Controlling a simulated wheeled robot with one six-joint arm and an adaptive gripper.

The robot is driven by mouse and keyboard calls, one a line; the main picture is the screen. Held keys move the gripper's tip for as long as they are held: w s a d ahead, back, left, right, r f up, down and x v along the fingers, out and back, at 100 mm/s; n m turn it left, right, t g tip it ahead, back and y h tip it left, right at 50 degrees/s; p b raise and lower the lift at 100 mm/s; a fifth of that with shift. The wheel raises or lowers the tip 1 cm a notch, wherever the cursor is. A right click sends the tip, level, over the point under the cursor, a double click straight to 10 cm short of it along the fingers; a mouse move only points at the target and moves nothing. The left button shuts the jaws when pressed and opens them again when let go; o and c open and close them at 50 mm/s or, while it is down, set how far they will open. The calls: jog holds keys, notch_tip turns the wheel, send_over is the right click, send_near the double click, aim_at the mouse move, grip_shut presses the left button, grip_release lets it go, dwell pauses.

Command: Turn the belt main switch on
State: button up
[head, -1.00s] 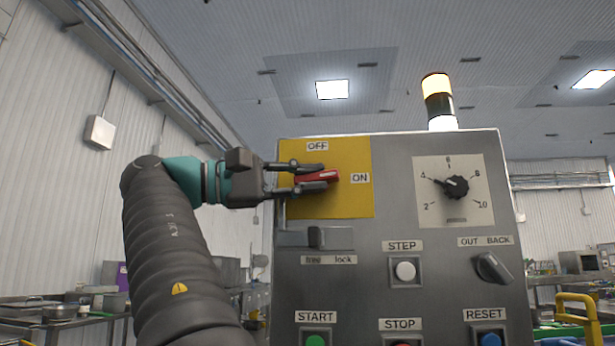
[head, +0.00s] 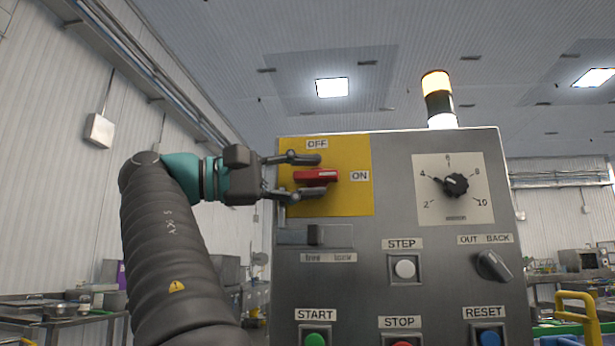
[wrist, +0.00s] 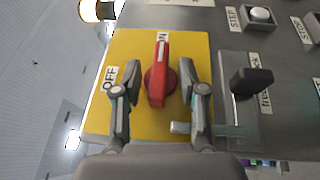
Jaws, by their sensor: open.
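The belt main switch is a red handle (head: 317,177) on a yellow plate (head: 345,205), with OFF marked above it and ON to its right. The handle lies level and points at the ON label (head: 360,176). In the wrist view the red handle (wrist: 160,77) stands upright in the picture, pointing to the partly hidden ON label. My gripper (head: 320,175) is open, one finger above the handle and one below. In the wrist view my gripper (wrist: 160,92) shows gaps between both fingers and the handle.
Below the plate is a free/lock slider (head: 316,235) with a dark knob, close under my lower finger. The grey panel also carries a dial (head: 454,186), a STEP button (head: 404,268), an OUT/BACK knob (head: 493,266) and several lower buttons. A signal lamp (head: 438,100) stands on top.

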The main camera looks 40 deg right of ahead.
jog(key=v, duration=0.7)
jog(key=shift+a, duration=0.15)
dwell(0.4)
